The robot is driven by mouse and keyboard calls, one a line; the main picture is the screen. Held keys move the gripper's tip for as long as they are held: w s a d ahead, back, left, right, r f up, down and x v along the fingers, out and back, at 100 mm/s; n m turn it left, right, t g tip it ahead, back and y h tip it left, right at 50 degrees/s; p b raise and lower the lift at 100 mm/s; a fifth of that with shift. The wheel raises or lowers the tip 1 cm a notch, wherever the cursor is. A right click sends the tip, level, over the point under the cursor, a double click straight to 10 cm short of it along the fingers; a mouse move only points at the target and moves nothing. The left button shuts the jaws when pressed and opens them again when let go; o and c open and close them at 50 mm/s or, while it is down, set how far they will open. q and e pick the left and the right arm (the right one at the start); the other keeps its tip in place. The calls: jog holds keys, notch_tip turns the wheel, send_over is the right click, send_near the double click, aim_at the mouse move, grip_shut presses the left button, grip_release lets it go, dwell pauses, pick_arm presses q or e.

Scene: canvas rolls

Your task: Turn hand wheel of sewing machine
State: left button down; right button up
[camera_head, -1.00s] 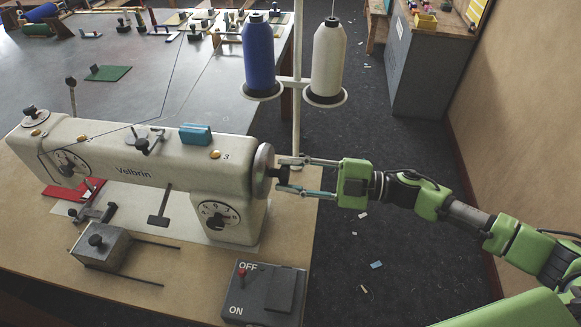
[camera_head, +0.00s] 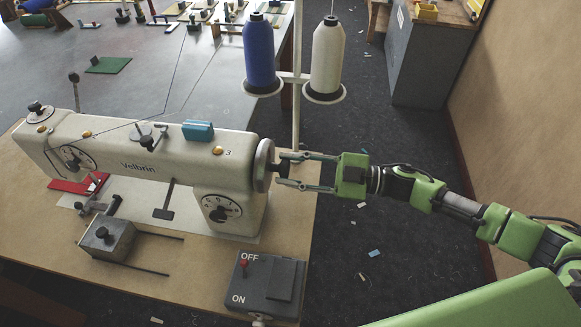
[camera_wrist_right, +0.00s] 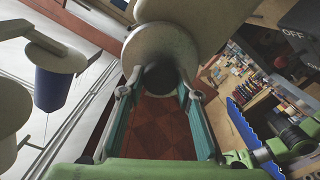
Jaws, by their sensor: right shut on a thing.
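The cream sewing machine (camera_head: 150,160) stands on the wooden table at left in the head view. Its round grey hand wheel (camera_head: 263,165) sits at the machine's right end, with a dark hub facing right. My right gripper (camera_head: 282,169) reaches in from the right, with one finger above the hub and one below, shut on it. In the right wrist view the pale wheel disc (camera_wrist_right: 157,48) is straight ahead, and its dark hub (camera_wrist_right: 160,78) is between the fingertips. The fingers partly hide the hub's sides. My left gripper is in neither view.
A thread stand with a blue spool (camera_head: 259,55) and a white spool (camera_head: 327,60) rises behind the wheel. An OFF/ON switch box (camera_head: 265,283) is at the table's front right. The floor right of the table is open, with small scraps. A grey cabinet (camera_head: 430,60) stands farther back.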

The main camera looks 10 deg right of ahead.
jog(key=o, duration=1.1)
jog(key=v, duration=1.2)
jog(key=shift+w, duration=0.1)
